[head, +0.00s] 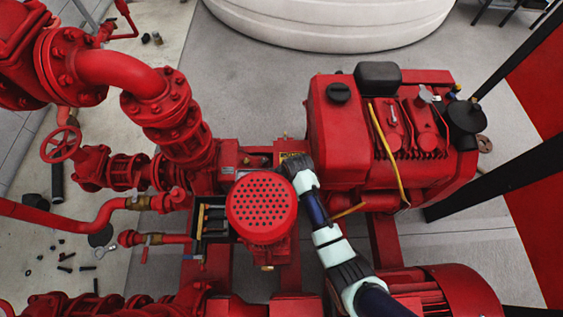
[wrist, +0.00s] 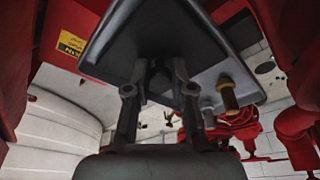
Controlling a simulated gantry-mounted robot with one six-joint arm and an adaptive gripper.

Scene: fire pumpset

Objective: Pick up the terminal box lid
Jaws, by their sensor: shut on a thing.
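My gripper (wrist: 158,76) shows in the wrist view with its two fingers against a dark grey plate. The plate looks like the terminal box lid (wrist: 199,40). The fingers are shut on a small dark part at the middle of its face. In the head view my gripper (head: 288,164) is above the red machinery, right of the round perforated red cover. The lid cannot be made out clearly there. An open dark box (head: 199,232) with pale and yellowish parts inside, which looks like the terminal box, sits left of that cover.
The perforated cover (head: 261,205) stands between the open box and my arm. A large red engine (head: 340,130) with yellow hoses is close on the right. Red pipes and valves (head: 155,100) crowd the left. A white tank (head: 335,25) stands at the back.

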